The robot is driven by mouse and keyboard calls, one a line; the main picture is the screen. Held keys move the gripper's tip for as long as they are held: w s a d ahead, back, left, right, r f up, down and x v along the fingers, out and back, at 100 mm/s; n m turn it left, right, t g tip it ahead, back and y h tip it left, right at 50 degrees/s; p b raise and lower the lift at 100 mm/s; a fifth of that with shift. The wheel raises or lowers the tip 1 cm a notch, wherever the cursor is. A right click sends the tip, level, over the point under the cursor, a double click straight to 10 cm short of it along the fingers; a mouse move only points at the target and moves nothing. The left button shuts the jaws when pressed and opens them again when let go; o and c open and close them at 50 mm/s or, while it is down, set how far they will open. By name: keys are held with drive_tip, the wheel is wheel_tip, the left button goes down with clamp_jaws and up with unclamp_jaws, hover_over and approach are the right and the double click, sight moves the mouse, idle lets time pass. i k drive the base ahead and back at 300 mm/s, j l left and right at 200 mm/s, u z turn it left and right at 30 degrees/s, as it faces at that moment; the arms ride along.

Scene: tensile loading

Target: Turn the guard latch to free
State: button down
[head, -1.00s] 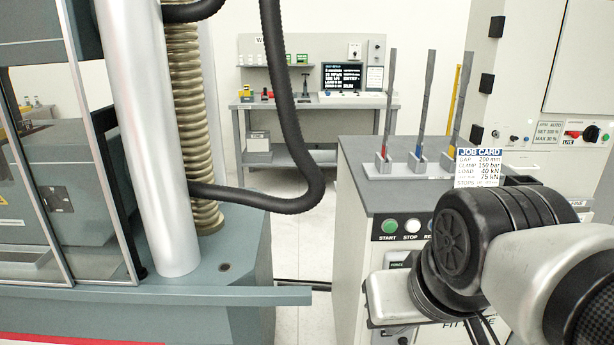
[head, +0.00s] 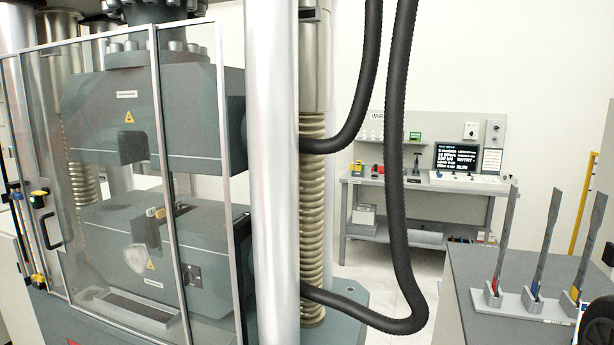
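The clear guard (head: 164,200) with pale metal framing stands at the left, in front of the testing machine. It looks closed. A black handle (head: 51,231) is on its left part. Beside the handle is a small yellow and black fitting (head: 39,198), and a second one (head: 38,281) sits lower down. One of these may be the guard latch, but they are too small to tell which, or how it is turned. My gripper is not in view; only a dark bit of my arm shows at the lower right edge.
Behind the guard are the upper grip block (head: 190,105) and lower grip block (head: 110,225). A silver column (head: 272,180) and a hanging black hose (head: 392,180) stand mid-picture. Right is a grey cabinet (head: 465,275) with three upright specimens in a rack (head: 515,305). A workbench (head: 415,185) stands behind.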

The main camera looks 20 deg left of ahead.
sight(45, 191)
drive_tip(key=u, duration=2.15)
drive_tip(key=i+j+u, duration=0.25)
drive_tip(key=i, duration=0.25)
drive_tip(key=i+u, duration=0.3)
drive_tip(key=i, duration=0.2)
drive_tip(key=i+j+z, duration=0.15)
drive_tip(key=i, duration=0.3)
drive_tip(key=i+j+z, duration=0.15)
drive_tip(key=i, duration=0.3)
drive_tip(key=i+j+z, duration=0.2)
drive_tip(key=i, duration=0.25)
drive_tip(key=i+j+z, duration=0.6)
drive_tip(key=i, duration=0.15)
